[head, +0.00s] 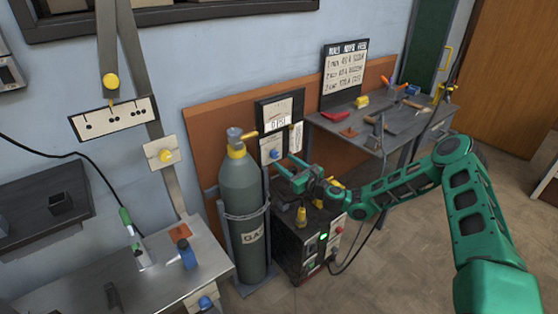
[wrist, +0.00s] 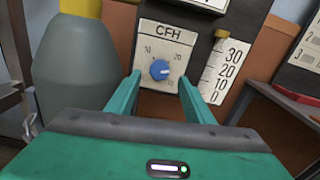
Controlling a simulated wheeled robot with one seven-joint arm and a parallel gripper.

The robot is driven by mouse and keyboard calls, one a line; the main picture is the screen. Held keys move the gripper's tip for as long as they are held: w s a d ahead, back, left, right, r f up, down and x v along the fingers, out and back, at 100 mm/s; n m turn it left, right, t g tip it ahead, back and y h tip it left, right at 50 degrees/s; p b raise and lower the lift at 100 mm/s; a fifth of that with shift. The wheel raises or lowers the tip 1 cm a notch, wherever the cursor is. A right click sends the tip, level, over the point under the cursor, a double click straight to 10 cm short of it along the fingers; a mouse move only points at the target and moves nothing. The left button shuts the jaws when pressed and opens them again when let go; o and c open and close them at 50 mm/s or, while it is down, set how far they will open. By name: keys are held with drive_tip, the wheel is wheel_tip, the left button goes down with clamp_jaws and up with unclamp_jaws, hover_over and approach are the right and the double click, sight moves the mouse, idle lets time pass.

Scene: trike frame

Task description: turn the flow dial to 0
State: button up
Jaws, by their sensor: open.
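The flow dial (wrist: 159,70) is a small round blue knob on a pale plate marked CFH, with numbers around it including 10 and 20. A small light mark shows on the knob, but I cannot tell exactly which number it points to. The dial also shows in the head view (head: 274,153), on the panel just right of the gas cylinder. My green gripper (wrist: 159,80) is open, with one finger to each side of the knob in the wrist view. I cannot tell whether either finger touches it. In the head view my gripper (head: 287,166) is close before the plate.
A grey gas cylinder (head: 247,205) with a yellow collar stands close left of my gripper. A dark welding machine (head: 308,240) stands below it. A vertical scale (wrist: 225,72) hangs right of the dial. A workbench (head: 375,140) with tools is at the right.

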sight(276, 156)
drive_tip(key=shift+x, duration=2.2)
drive_tip(key=c, duration=1)
